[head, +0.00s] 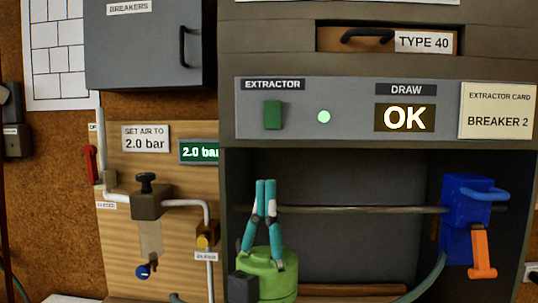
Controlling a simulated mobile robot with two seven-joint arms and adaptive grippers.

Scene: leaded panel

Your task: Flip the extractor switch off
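The extractor switch (273,115) is a green rocker under the EXTRACTOR label (272,85), on the grey panel (350,128) above the dark opening. A round green lamp (323,117) is lit to its right. The DRAW display (404,118) reads OK. My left gripper (265,184), with teal fingers on a green body, points up in front of the opening. Its fingertips are together with nothing seen between them. They are below the switch in the picture, apart from it. My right gripper is not in view.
A horizontal rod (350,209) crosses the opening behind my gripper. A blue block (462,225) with an orange lever (482,252) is at its right. The air regulator (150,202) and grey breaker box (140,55) are to the left. The panel front around the switch is clear.

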